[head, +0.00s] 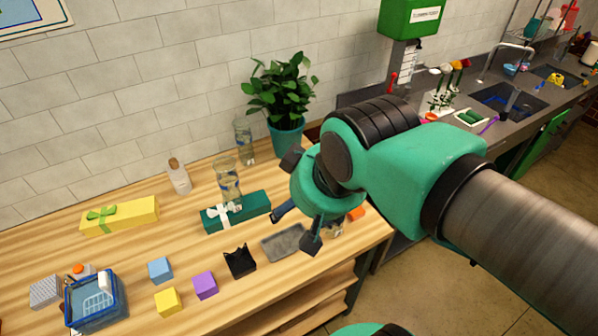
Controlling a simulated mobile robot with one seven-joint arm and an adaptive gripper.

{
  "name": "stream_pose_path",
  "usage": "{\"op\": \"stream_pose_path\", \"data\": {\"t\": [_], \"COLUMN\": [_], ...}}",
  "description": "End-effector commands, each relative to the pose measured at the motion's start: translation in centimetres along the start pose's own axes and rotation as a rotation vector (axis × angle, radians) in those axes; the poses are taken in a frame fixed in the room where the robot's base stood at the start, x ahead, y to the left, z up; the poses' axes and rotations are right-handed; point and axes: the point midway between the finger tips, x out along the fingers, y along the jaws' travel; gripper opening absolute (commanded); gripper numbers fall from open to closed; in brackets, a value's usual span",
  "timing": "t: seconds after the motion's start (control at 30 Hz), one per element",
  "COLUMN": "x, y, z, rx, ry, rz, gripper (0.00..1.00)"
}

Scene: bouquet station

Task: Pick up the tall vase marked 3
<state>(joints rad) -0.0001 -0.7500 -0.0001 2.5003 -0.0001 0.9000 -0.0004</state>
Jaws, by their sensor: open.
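Two tall clear glass vessels with blue bands that look like vases stand on the wooden table. One vase (228,180) is upright by the dark green gift box, and the other vase (244,142) stands farther back, left of the potted plant. I cannot read a number on either, so I cannot tell which is marked 3. My gripper (294,206) is open with dark fingers spread, above the right part of the table. It is to the right of both vases and apart from them. The gripper and arm hide part of the table's right end.
The dark green box (248,209) with a white bow lies beside the nearer vase. A potted plant (286,139), a small bottle (179,176), a yellow gift box (120,216), a grey tray (284,243), a black holder (240,262) and a blue basket (94,301) are around.

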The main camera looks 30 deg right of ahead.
Motion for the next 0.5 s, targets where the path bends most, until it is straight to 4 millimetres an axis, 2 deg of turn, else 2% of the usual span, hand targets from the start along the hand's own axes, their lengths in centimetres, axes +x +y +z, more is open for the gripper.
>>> {"op": "stream_pose_path", "data": {"t": [0.27,0.5], "x": [0.4,2.8], "y": [0.5,2.8], "z": [-0.7,-3.0], "rx": [-0.012,-0.068], "ry": [-0.019,-0.098], "rz": [0.007,0.029], "gripper": [0.70,0.70]}}
